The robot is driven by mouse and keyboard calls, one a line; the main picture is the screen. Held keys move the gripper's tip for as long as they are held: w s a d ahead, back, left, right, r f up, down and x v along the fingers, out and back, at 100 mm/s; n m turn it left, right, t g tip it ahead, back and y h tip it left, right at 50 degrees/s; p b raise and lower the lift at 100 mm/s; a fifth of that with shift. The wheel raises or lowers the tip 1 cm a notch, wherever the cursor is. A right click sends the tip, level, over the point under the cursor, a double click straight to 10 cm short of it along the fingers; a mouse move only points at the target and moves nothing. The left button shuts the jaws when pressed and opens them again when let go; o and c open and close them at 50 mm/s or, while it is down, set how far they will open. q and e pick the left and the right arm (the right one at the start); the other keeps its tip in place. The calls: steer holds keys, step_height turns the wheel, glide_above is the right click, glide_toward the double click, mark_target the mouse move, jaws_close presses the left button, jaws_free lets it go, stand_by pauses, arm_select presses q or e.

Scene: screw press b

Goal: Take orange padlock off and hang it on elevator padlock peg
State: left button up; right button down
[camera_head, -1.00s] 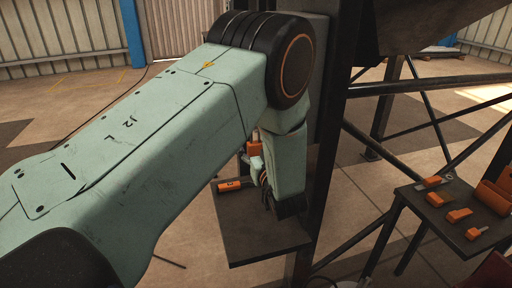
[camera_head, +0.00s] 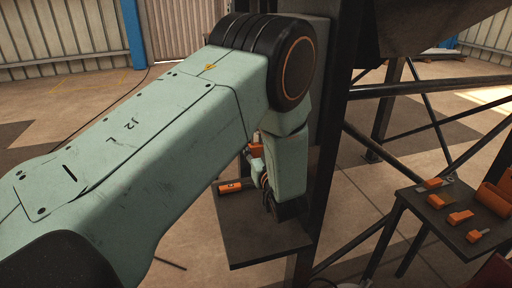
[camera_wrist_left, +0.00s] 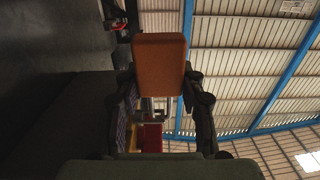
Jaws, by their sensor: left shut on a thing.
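The orange padlock (camera_wrist_left: 160,60) is a blocky orange body in the left wrist view, between the fingertips of my left gripper (camera_wrist_left: 160,82). Both fingers press on its sides. In the head view my left arm hides most of the gripper; a bit of orange (camera_head: 256,149) shows beside the wrist, above a small dark shelf (camera_head: 262,244). I cannot pick out the elevator padlock peg in either view. My right gripper is not in view.
An orange item (camera_head: 230,187) lies on the small shelf. A dark upright post (camera_head: 328,150) stands right beside my left arm. A dark side table (camera_head: 440,215) at the right holds several orange items. Diagonal braces (camera_head: 440,118) cross behind it. Open floor lies at the left.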

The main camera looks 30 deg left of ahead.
mark_target(258, 149)
arm_select(q)
steer(key=shift+c, duration=1.4)
steer(key=o, duration=1.3)
steer(key=v, duration=0.6)
steer(key=shift+d, duration=0.15)
steer(key=shift+s+d, duration=0.35)
steer(key=shift+s, duration=0.1)
